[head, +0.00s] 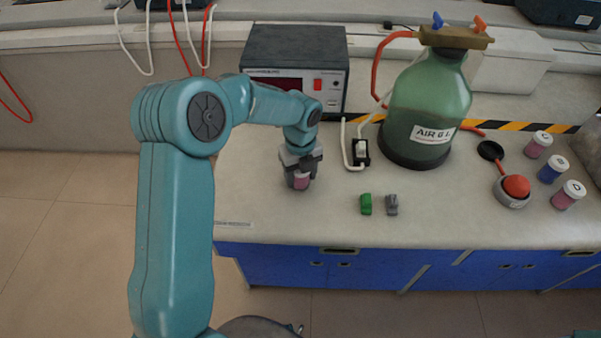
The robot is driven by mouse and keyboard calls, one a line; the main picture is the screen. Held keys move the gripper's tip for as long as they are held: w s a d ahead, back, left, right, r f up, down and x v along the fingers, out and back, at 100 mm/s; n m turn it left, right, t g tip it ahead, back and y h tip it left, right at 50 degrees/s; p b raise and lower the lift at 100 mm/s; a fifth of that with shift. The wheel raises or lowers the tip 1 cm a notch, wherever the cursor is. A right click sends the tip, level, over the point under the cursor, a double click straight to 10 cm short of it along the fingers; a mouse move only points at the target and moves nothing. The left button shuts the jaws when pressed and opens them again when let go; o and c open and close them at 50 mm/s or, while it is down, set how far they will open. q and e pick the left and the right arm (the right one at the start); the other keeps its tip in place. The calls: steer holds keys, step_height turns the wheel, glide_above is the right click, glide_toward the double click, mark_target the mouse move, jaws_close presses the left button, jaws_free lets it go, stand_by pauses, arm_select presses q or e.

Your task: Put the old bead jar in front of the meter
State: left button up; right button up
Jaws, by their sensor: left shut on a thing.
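My left gripper (301,165) points down over the bench and is shut on a small pink bead jar (302,183). Only the jar's lower part shows below the fingers; its lid and any label are hidden. I cannot tell whether its base touches the bench. The meter (297,62) is a dark box with a pale front, a red display and a red button, at the back of the bench. The gripper and jar are in front of it, apart from it, and my arm covers part of its front. My right gripper is not in view.
A green AIR bottle (425,110) stands right of the meter, with a small switch (360,152) and cables between. Green (366,204) and grey (392,204) small objects lie near the front edge. A red-topped item (515,188) and lidded jars (553,169) stand at right.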

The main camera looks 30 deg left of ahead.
arm_select(q)
steer(key=o, duration=1.1)
steer(key=shift+f, duration=0.15)
steer(key=shift+w+r, duration=0.1)
steer(key=shift+r, duration=0.3)
step_height(320, 180, up, 12)
steer(key=shift+f+p, duration=0.15)
steer(key=shift+p, duration=0.25)
